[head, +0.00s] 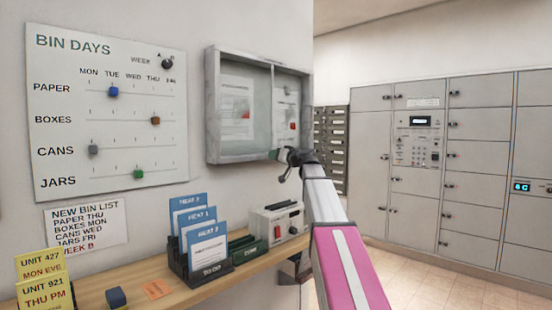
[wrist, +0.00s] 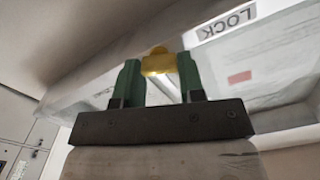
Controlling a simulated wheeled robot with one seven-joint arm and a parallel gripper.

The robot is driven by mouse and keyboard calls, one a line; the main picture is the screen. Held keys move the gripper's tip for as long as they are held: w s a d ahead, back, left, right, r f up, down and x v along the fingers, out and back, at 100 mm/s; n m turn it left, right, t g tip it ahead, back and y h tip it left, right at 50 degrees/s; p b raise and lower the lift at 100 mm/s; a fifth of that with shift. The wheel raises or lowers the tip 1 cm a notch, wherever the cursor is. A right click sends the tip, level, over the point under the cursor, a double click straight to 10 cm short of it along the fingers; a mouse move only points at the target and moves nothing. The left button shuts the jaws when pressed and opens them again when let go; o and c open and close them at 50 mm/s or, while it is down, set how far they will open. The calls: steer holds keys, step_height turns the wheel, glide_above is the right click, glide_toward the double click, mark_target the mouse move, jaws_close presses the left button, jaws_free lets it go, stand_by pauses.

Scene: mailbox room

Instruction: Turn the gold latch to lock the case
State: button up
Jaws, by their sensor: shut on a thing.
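The case (head: 213,110) is a grey-framed glass wall cabinet with papers inside, in the middle of the head view. Its doors look closed. My gripper (head: 278,154) is at the case's lower edge, near the middle. A white LOCK label (wrist: 227,21), seen upside down, is on the frame to the right of the latch. In the head view the latch is hidden behind my gripper.
A wooden shelf (head: 85,292) runs below, holding a dark rack of blue cards (head: 208,245), a grey box (head: 278,222) and yellow cards (head: 43,264). A bin-days board (head: 60,80) hangs at left. Grey lockers (head: 480,180) stand at right, with open floor before them.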

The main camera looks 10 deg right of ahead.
steer(key=m, duration=1.3)
steer(key=shift+w+d+f+m, duration=0.1)
steer(key=shift+f+m, duration=0.1)
steer(key=shift+m, duration=0.2)
stand_by(0.3)
steer(key=o, duration=0.9)
steer(key=shift+o, duration=0.2)
steer(key=v, duration=1.1)
